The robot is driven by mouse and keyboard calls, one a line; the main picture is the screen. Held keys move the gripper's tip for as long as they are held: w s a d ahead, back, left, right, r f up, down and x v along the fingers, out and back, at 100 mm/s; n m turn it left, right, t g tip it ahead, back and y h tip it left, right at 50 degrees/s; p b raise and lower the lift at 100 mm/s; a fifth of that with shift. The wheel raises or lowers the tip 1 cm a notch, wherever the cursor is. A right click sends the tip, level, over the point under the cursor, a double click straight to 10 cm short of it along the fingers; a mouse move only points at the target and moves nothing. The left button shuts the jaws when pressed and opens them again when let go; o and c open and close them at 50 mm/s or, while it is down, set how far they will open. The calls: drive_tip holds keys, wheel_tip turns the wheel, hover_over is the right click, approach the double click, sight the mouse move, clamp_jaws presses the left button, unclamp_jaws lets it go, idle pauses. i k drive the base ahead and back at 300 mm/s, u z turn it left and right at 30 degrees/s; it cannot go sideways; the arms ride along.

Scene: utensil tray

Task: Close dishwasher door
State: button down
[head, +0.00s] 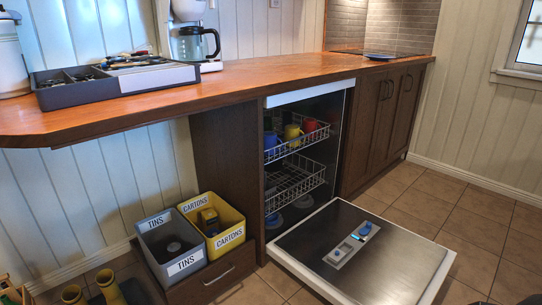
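The dishwasher door (395,262) is folded fully down in the head view. It lies about level, low over the floor, with its steel inner face up. A grey panel with blue parts (352,245) sits on that face. The dishwasher opening (335,132) stands under the counter behind the door. Its upper rack (297,143) holds blue, yellow and red mugs. The lower rack (290,185) sits inside the machine, with dim round shapes beneath it. My gripper is not in view.
The tiled floor (410,205) is clear right of the door. Left of it stand the TINS bin (183,266) and CARTONS bin (228,240) over a drawer. Yellow boots (108,287) stand at bottom left. A wooden counter (270,83) runs above, bearing a utensil tray (75,97) and coffee maker.

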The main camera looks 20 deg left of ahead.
sight(392, 263)
drive_tip(key=z, duration=1.1)
drive_tip(key=i, duration=5.5)
drive_tip(key=u, duration=4.15)
drive_tip(key=i, duration=1)
drive_tip(key=u, duration=0.05)
